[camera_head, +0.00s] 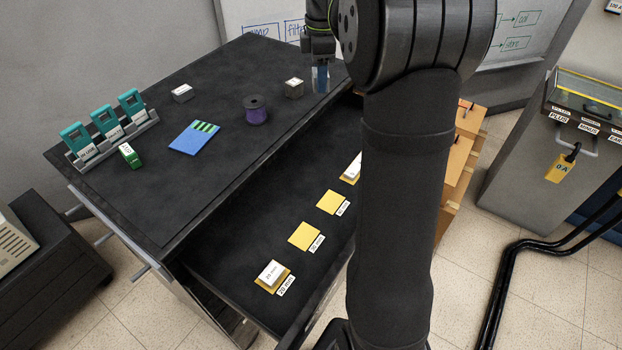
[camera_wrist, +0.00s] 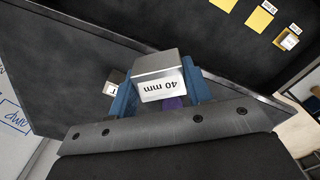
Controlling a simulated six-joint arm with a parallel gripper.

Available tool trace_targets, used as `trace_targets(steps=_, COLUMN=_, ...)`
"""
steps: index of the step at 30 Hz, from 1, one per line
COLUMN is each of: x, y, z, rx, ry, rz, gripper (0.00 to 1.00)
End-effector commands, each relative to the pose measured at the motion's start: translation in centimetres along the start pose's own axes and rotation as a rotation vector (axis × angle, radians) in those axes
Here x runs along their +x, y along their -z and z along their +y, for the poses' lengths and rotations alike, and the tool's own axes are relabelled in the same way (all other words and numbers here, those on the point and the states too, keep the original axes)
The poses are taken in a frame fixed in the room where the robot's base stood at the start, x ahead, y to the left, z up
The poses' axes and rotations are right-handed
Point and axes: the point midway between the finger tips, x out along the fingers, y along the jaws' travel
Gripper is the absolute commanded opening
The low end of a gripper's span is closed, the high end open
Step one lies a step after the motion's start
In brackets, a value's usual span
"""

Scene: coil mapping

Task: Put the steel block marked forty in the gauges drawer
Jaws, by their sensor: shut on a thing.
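My gripper (camera_head: 320,78) is above the far right end of the black bench top. In the wrist view its blue fingers are shut on a steel block (camera_wrist: 163,70) with a white label reading 40 mm. The block cannot be made out clearly in the head view. The open drawer (camera_head: 235,262) under the bench has a dark floor with yellow squares and size labels. A block marked 20 mm (camera_head: 271,272) sits on the near square. Another white-topped block (camera_head: 353,167) sits on a far square, partly hidden by my arm. Two squares between them are bare.
On the bench are a grey block (camera_head: 294,88), a purple spool (camera_head: 256,110), a blue card (camera_head: 195,138), a green box (camera_head: 130,155), another labelled block (camera_head: 182,93) and a rack of teal holders (camera_head: 106,122). My arm hides the drawer's right part.

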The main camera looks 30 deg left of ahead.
Motion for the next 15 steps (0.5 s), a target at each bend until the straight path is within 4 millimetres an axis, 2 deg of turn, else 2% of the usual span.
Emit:
trace_targets(steps=1, x=0.2, y=-0.6, z=-1.7, rx=-0.046, ry=0.001, rz=0.000, gripper=0.18)
trace_targets(steps=8, x=2.5, y=-2.6, z=-8.8, rx=-0.282, ry=-0.001, rz=0.000, gripper=0.18)
trace_targets(steps=15, x=5.7, y=-4.1, z=-17.0, rx=-0.530, ry=0.000, rz=0.000, gripper=0.18)
